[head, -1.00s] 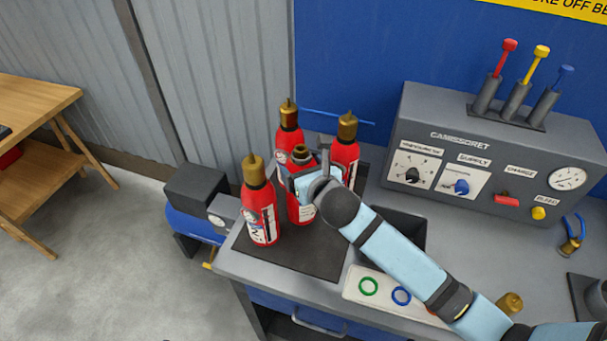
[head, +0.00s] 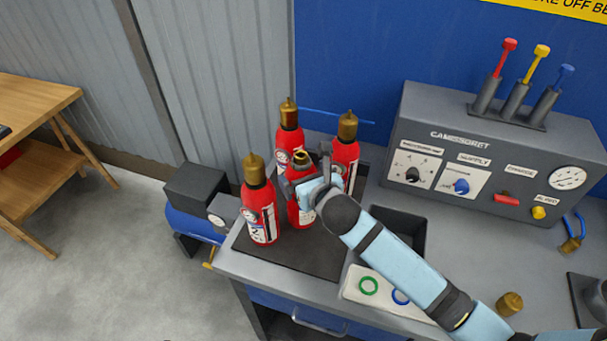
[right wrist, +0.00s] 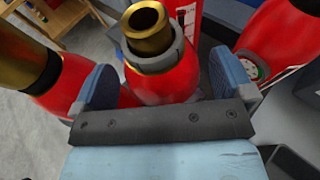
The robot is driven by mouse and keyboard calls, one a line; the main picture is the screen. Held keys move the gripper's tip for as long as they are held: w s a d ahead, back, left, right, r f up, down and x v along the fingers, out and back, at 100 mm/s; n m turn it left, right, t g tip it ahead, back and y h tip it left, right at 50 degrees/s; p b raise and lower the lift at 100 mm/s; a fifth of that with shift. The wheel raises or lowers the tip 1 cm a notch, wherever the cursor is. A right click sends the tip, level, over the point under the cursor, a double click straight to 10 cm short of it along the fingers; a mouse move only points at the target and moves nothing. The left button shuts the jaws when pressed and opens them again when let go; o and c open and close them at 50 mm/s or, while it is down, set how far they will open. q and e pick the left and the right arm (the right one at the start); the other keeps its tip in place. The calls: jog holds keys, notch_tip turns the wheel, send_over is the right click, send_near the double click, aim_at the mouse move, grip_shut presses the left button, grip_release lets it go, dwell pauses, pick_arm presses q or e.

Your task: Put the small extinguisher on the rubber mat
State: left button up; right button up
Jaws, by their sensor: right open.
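The small extinguisher (head: 301,208), red with an uncapped brass neck and grey collar, stands upright on the black rubber mat (head: 300,260) among other red extinguishers. My right gripper (head: 304,180) is at its upper body, with one finger on each side. In the right wrist view the extinguisher (right wrist: 165,82) stands between the open blue-padded fingers (right wrist: 164,88), with a gap showing beside it. The gripper partly hides its body in the head view. My left gripper is not in view.
Three brass-topped red extinguishers stand close by: front left (head: 260,212), behind (head: 289,130) and right (head: 346,150). A dark open bin (head: 412,222), a white tray with rings (head: 352,290) and a brass cap (head: 510,303) are to the right. A grey control panel (head: 450,140) stands behind.

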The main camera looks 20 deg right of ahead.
pick_arm(q)
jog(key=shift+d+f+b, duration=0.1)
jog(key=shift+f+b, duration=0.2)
jog(key=shift+b, duration=0.1)
pick_arm(e)
jog(key=v, duration=1.1)
jog(key=shift+s, duration=0.2)
jog(key=shift+s, duration=0.1)
